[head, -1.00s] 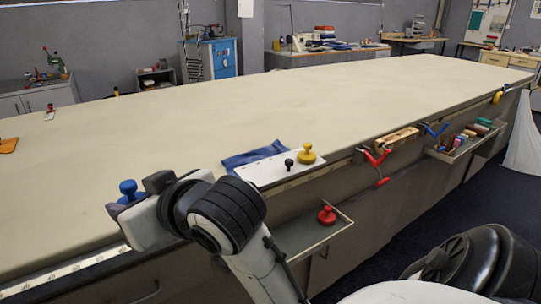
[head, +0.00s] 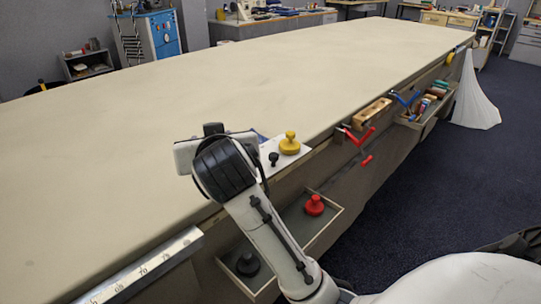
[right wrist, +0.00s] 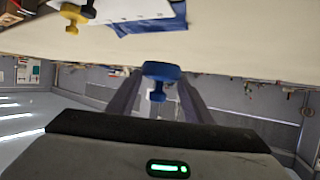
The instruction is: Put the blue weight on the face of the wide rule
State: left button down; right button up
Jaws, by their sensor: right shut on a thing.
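The wide rule (head: 148,270) is a pale metal strip with dark numbers along the table's front edge, at the lower left of the head view. The blue weight (right wrist: 160,72) shows in the right wrist view between the two fingers of my right gripper (right wrist: 157,92), which is shut on it. In the head view my right gripper (head: 208,138) is over the table's front edge, right of and beyond the rule, and the weight is hidden behind it. My left gripper is in neither view.
A yellow weight (head: 290,144) and a small dark weight (head: 273,159) stand on a white sheet (head: 298,157). An open drawer (head: 331,225) below holds a red weight (head: 314,205) and a black weight (head: 247,264). Clamps (head: 357,136) hang at the edge. The tabletop (head: 150,120) is largely clear.

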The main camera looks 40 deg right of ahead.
jog(key=w+d+f+m+g+h, duration=0.1)
jog(key=d+f+m+g+h, duration=0.1)
jog(key=w+d+f+m+g+h+p, duration=0.1)
jog(key=d+f+m+g+h, duration=0.1)
jog(key=m, duration=0.1)
jog(key=w+d+f+m+g+h, duration=0.1)
jog(key=d+f+m+g+h, duration=0.1)
jog(key=f+m, duration=0.1)
jog(key=shift+w+d+h, duration=0.1)
jog(key=shift+w+h, duration=0.2)
jog(key=shift+f+p, duration=0.35)
jog(key=shift+f, duration=1.65)
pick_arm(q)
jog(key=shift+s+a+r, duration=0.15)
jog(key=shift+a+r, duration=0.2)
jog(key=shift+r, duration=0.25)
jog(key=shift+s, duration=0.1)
pick_arm(e)
jog(key=o, duration=1)
jog(key=shift+f, duration=0.15)
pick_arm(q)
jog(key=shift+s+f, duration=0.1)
pick_arm(e)
jog(key=o, duration=0.4)
